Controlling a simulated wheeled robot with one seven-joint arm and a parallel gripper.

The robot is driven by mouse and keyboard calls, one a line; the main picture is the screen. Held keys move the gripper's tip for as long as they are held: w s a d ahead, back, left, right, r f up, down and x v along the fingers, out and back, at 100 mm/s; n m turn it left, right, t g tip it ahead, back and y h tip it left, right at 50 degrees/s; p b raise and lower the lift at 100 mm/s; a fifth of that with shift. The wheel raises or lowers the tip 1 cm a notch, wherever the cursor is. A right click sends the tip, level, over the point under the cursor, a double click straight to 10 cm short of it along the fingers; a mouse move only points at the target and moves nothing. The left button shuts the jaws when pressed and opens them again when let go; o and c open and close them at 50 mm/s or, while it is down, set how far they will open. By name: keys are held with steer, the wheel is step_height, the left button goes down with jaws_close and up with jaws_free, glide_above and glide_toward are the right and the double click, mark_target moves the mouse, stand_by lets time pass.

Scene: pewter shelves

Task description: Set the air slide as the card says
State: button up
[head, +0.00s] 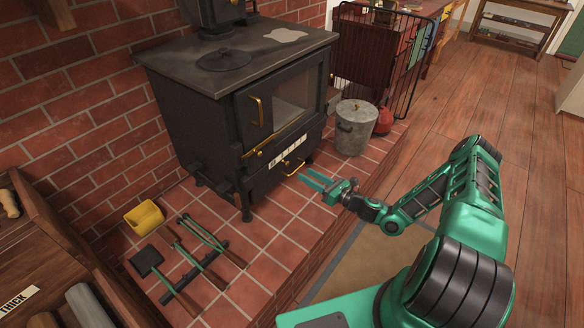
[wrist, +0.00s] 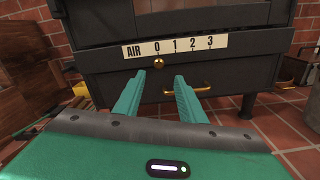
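The strip also shows, unreadably small, in the head view (head: 287,148). A round brass knob (wrist: 158,63) sits just below the strip, under the 0. My gripper (head: 309,179) is in front of the stove, level with its lower front. In the wrist view my gripper (wrist: 160,78) has its fingers apart with nothing between them, pointing towards the knob and short of it. I see no readable card with an air setting.
A brass drawer handle (wrist: 200,88) is below and right of the knob. A grey lidded bucket (head: 355,128) stands right of the stove. A wooden box at left bears a THICK label (head: 18,300).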

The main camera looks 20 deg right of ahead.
mark_target(286, 163)
steer(key=x, duration=0.9)
steer(key=shift+w+a, duration=0.1)
